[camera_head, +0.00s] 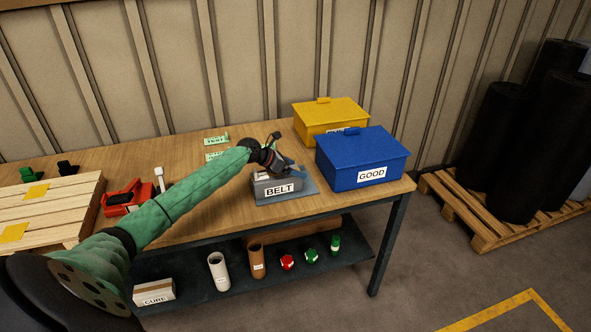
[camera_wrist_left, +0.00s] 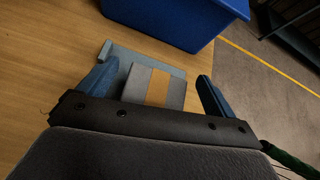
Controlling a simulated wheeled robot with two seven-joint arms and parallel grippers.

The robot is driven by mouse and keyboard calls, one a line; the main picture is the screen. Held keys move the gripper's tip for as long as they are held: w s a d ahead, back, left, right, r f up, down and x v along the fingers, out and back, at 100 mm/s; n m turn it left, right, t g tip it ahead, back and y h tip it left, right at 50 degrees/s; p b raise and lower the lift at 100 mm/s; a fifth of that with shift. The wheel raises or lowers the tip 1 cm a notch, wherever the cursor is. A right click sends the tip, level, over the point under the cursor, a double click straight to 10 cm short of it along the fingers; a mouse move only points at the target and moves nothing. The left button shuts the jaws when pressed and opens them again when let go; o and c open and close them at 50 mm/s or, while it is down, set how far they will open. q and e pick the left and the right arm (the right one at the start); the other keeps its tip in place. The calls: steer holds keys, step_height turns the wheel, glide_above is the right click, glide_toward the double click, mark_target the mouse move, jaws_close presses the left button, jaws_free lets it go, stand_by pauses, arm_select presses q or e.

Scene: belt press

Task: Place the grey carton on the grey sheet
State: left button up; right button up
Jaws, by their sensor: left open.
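The grey carton (camera_head: 269,185), labelled BELT, rests on the grey sheet (camera_head: 305,187) on the bench, left of the blue box. In the left wrist view the carton (camera_wrist_left: 142,80) has a tan tape strip, and the sheet (camera_wrist_left: 112,52) shows past its far and left sides. My left gripper (camera_head: 276,166) is right at the carton's top. Its two blue fingers (camera_wrist_left: 158,70) are spread, one on each side of the carton, with gaps visible. My right gripper is not in view.
A blue GOOD box (camera_head: 362,158) stands close on the right, with a yellow box (camera_head: 330,117) behind it. A red tool (camera_head: 125,198) and wooden pallet (camera_head: 60,205) are at left. Tubes and a CURE carton (camera_head: 154,292) are on the lower shelf.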

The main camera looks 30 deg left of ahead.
arm_select(q)
step_height(320, 180, up, 6)
steer(key=f+b, duration=0.1)
steer(key=b, duration=0.2)
glide_above(270, 175)
steer(key=shift+w+d+r, duration=0.2)
steer(key=shift+w+r, duration=0.05)
steer(key=shift+w, duration=0.1)
steer(key=shift+s+a+r, duration=0.3)
steer(key=shift+s+r, duration=0.05)
steer(key=shift+r, duration=0.1)
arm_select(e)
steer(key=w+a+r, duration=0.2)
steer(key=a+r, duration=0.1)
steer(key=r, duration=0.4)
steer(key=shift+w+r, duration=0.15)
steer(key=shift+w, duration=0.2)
arm_select(q)
steer(key=shift+f, duration=0.1)
